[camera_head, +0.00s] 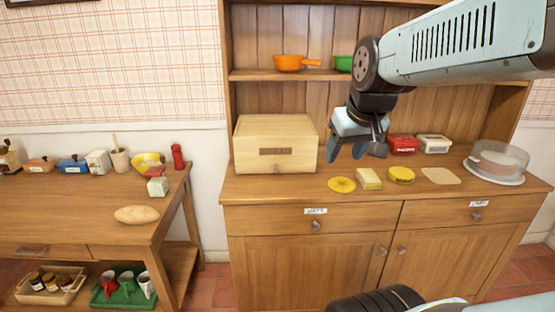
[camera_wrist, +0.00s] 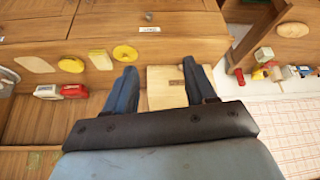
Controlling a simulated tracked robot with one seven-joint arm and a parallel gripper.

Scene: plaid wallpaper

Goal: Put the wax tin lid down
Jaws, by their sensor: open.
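A round yellow tin (camera_head: 401,175) stands farther right, past a pale yellow block (camera_head: 369,179); the tin shows in the wrist view too (camera_wrist: 71,64). My gripper (camera_head: 346,152) is open and empty, in the air above the counter, apart from the lid. In the wrist view its fingers (camera_wrist: 160,75) are spread, with the bread box beyond them.
The wooden bread box (camera_head: 262,143) stands just left of my gripper. A thin board (camera_head: 441,176) and a domed cake stand (camera_head: 497,162) are to the right, with red and white containers (camera_head: 403,143) behind. A shelf with an orange pan (camera_head: 290,63) is above. The counter's front strip is clear.

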